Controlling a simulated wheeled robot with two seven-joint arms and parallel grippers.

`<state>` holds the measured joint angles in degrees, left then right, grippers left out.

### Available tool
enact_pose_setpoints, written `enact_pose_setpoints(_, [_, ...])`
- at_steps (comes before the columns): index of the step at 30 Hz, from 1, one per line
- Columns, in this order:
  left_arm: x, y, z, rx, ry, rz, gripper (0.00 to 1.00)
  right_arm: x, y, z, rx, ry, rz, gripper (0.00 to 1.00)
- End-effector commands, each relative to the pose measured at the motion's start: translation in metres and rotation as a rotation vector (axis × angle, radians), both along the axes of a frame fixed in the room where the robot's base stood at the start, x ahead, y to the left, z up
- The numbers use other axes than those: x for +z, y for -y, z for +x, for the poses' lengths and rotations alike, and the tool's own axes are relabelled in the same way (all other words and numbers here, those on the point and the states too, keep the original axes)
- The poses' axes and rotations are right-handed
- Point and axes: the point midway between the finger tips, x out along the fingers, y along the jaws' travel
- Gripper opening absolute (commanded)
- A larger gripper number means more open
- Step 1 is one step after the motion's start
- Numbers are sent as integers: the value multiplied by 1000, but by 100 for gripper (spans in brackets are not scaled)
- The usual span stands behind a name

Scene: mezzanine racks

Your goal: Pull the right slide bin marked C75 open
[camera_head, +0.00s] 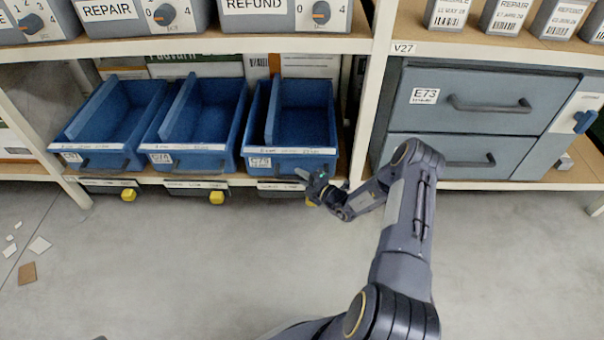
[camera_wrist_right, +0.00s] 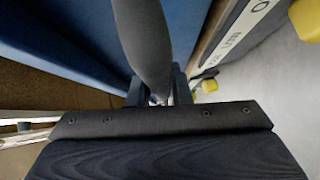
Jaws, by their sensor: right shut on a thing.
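The right slide bin marked C75 (camera_head: 300,152) is the rightmost of the blue open-topped bins on the middle shelf. In the right wrist view the handle (camera_wrist_right: 145,40) runs up from between the fingers (camera_wrist_right: 155,92), beside the blue bin front (camera_wrist_right: 60,35). The fingertips are partly hidden there. My left gripper is not in view.
Two similar blue bins (camera_head: 191,138) (camera_head: 108,135) stand to the left. Yellow knobs (camera_head: 216,197) hang below the shelf edge. A white rack post (camera_head: 372,95) and the grey E73 drawer (camera_head: 480,98) are to the right. The floor in front is clear except for scraps (camera_head: 28,272) at far left.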

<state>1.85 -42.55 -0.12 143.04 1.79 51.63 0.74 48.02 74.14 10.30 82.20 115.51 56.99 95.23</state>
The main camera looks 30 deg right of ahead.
Motion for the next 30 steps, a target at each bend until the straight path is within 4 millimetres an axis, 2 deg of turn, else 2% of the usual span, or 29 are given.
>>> enact_pose_setpoints(5, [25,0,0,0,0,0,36,4,-20,-35,-2,-10,10,0])
enact_pose_setpoints(15, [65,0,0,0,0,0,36,4,-79,-129,-3,-10,13,0])
enact_pose_setpoints(24, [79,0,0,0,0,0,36,2,-120,-197,-4,-5,9,0])
enact_pose_setpoints(30, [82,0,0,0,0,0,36,1,-136,-222,-3,-3,5,0])
